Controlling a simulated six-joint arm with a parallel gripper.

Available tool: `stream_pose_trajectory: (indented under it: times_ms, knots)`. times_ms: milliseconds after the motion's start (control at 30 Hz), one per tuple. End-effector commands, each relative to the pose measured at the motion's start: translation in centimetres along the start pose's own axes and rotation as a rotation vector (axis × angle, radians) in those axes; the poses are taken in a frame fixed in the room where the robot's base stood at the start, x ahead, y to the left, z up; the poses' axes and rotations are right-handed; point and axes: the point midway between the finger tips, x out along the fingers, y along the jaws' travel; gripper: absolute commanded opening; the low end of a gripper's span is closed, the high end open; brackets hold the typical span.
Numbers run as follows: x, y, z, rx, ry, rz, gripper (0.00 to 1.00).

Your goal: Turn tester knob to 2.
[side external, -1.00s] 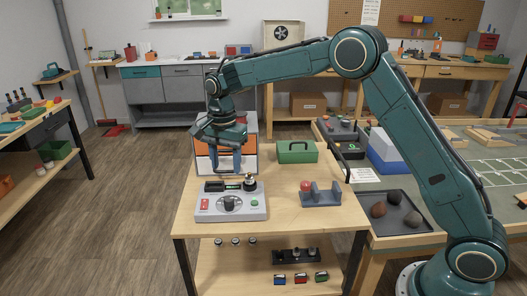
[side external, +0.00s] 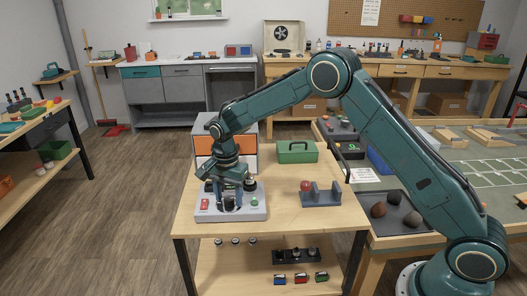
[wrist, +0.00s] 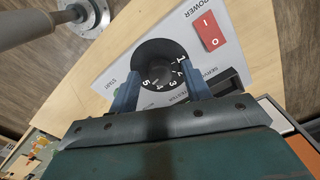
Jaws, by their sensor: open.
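The tester (side external: 257,214) is a light grey box on the wooden table, with a red power switch (side external: 205,204) at its left. The switch also shows in the wrist view (wrist: 208,32). The tester knob (wrist: 158,58) is a dark round dial with the numbers 1 to 5 along its lower rim in the wrist view. My gripper (side external: 229,206) points down over the tester. Its two blue fingers are open and lie on either side of the dial in the wrist view (wrist: 160,88). I cannot tell whether they touch the knob or where its pointer stands.
A green button (side external: 254,202) is on the tester's right side. An orange and white drawer unit (side external: 210,146) stands behind. A green toolbox (side external: 297,152) and a grey-blue holder (side external: 321,198) with a red round piece are to the right. Table between them is clear.

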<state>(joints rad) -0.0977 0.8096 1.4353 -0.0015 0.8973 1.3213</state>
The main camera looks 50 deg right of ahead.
Motion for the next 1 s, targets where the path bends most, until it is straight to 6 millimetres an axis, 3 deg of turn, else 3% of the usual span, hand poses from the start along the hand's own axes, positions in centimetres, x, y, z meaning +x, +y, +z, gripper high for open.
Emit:
stream_pose_trajectory:
  times_ms: [200,433,1000]
  knots:
    - [0.01,0.0,0.0,0.0,0.0,0.0,0.46]
    - [-0.02,0.0,0.0,0.0,0.0,0.0,0.03]
    - [-0.06,-0.02,-0.02,-0.124,0.001,-0.001,0.03]
